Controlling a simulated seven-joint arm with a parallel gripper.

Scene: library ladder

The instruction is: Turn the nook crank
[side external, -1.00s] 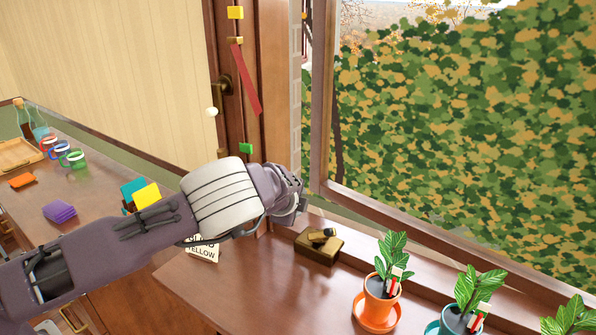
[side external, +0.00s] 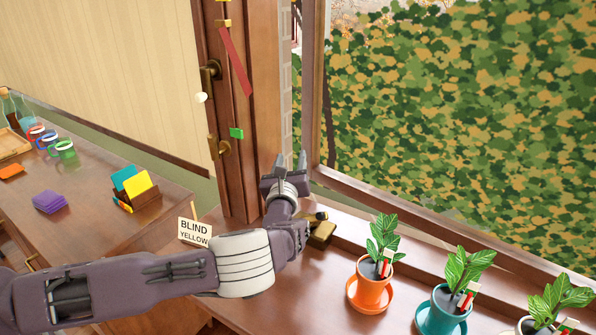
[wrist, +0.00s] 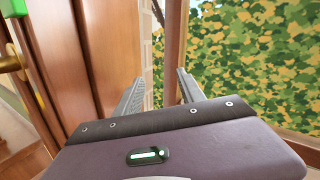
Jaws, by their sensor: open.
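In the wrist view, the open fingers (wrist: 157,80) face the frame; the green tag (wrist: 12,8) is at the left edge. The white knob is not visible there.
A small brass box (side external: 322,234) sits on the sill, partly hidden by my wrist. Potted plants (side external: 372,270) stand to the right. A "BLIND YELLOW" card (side external: 195,232) is near my forearm. A desk (side external: 85,205) at left holds mugs and card stacks.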

